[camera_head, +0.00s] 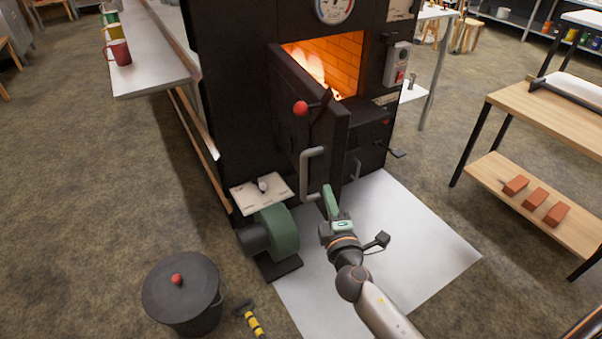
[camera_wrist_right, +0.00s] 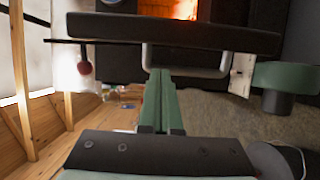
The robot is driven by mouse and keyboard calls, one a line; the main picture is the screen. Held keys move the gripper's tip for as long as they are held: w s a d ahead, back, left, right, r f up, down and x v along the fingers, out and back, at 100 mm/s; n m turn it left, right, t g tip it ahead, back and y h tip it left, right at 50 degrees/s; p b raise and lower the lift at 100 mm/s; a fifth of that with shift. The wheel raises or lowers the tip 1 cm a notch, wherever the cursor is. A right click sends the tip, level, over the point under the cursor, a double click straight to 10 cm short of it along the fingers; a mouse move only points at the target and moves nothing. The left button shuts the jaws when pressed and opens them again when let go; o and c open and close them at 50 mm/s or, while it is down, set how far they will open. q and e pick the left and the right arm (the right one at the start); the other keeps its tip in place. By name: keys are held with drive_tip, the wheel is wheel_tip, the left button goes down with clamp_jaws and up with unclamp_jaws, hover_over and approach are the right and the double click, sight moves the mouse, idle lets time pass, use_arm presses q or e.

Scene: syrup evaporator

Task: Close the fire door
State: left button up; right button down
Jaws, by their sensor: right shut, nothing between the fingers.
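The black fire door (camera_head: 302,140) of the evaporator stands ajar, swung out from the glowing firebox opening (camera_head: 325,62). Its edge crosses the top of the wrist view (camera_wrist_right: 175,32). A grey U-shaped handle (camera_head: 306,170) is on its outer face; it also shows in the wrist view (camera_wrist_right: 205,70). A red-knobbed latch lever (camera_head: 300,108) sits higher up, with its knob also in the wrist view (camera_wrist_right: 85,67). My right gripper (camera_head: 328,190) is shut and empty, its green fingertips (camera_wrist_right: 160,74) close to the handle. I cannot tell if they touch. My left gripper is not in view.
A green blower (camera_head: 281,230) stands left of my right gripper, below a small shelf (camera_head: 250,197). A lidded black bin (camera_head: 182,290) stands at front left. A wooden rack (camera_head: 500,170) with bricks stands right. The pale floor sheet (camera_head: 420,235) is mostly clear.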

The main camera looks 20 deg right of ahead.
sight(321, 167)
drive_tip(key=x, duration=1)
drive_tip(key=shift+r, duration=0.1)
